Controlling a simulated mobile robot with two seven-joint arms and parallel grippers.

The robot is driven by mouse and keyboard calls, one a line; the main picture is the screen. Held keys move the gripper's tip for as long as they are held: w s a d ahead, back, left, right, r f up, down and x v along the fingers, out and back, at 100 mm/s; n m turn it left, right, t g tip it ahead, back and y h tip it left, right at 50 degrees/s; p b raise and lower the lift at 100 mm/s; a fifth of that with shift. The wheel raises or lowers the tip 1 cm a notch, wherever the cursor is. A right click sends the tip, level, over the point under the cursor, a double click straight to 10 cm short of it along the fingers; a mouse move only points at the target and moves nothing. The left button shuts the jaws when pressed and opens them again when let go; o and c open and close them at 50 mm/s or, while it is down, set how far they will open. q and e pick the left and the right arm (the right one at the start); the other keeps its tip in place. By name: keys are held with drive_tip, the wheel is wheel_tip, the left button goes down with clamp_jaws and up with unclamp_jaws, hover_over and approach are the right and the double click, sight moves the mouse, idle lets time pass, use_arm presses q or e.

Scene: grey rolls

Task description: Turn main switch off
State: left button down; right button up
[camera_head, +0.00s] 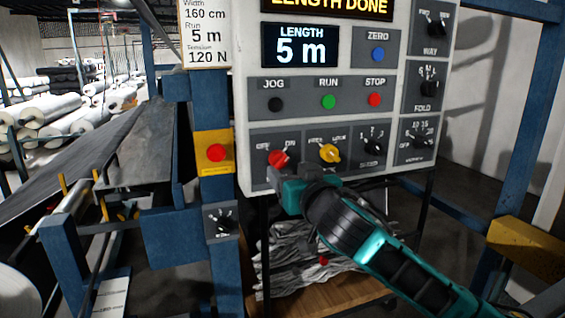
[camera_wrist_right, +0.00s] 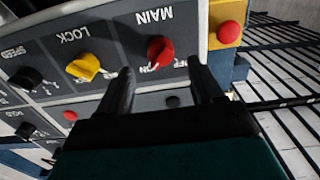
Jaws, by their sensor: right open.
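The main switch (camera_head: 278,158) is a red rotary knob at the lower left of the control panel, between OFF and ON labels. Its pointer appears to tilt up and right, toward ON. In the right wrist view, the picture is upside down and the red knob (camera_wrist_right: 160,51) sits under the word MAIN. My right gripper (camera_head: 276,178) is just below and in front of the knob. In the wrist view its two dark fingers (camera_wrist_right: 160,70) are apart, one on either side of the knob's position, with nothing held. Contact cannot be told. My left gripper is not in view.
A yellow LOCK knob (camera_head: 330,153) and black dials sit right of the main switch. JOG, RUN (camera_head: 328,101) and STOP (camera_head: 375,99) buttons are above. A red button on a yellow box (camera_head: 216,152) is on the blue post at left. Displays read LENGTH DONE and 5 m.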

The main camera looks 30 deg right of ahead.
sight(283, 164)
drive_tip(key=shift+p+x, duration=0.3)
drive_tip(key=shift+x, duration=2.35)
drive_tip(key=c, duration=1)
